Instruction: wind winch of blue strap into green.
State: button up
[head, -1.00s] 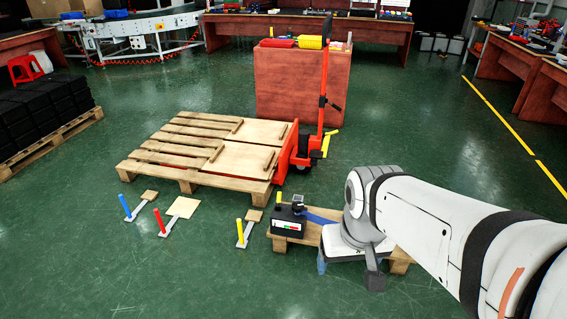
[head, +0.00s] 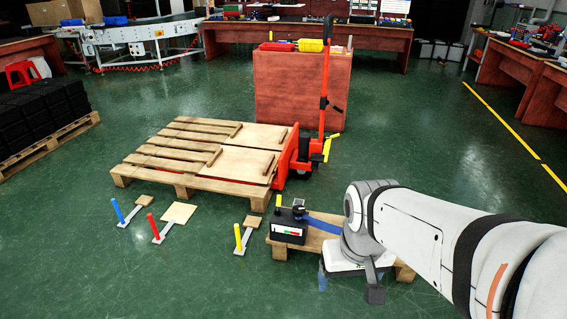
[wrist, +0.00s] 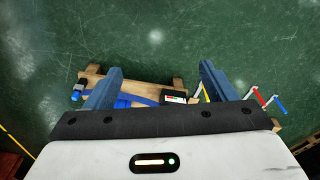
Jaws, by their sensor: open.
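The winch is a black box (head: 289,226) with a small gauge panel showing red and green, on a low wooden pallet. A dark knob and a short yellow post stand at its top. The gauge reading is too small to tell. The blue strap (head: 323,225) runs right from the winch and passes behind my arm. In the wrist view, the winch (wrist: 175,98) lies below and between my fingers, partly cut off by the gripper body. The blue strap (wrist: 145,92) crosses the pallet to its left. My gripper (wrist: 161,69) is open and empty above the pallet.
Yellow (head: 238,238), red (head: 154,226) and blue (head: 117,211) levers stand on the floor left of the winch. A large wooden pallet (head: 185,180) with a red pallet jack (head: 322,100) is behind. The green floor in front is clear.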

aim_at(299, 211)
jog(key=u, duration=0.05)
jog(key=k, duration=0.6)
jog(key=z, duration=0.45)
jog(key=i, duration=0.85)
jog(key=z, duration=0.4)
jog(key=i, duration=0.85)
jog(key=u, duration=0.35)
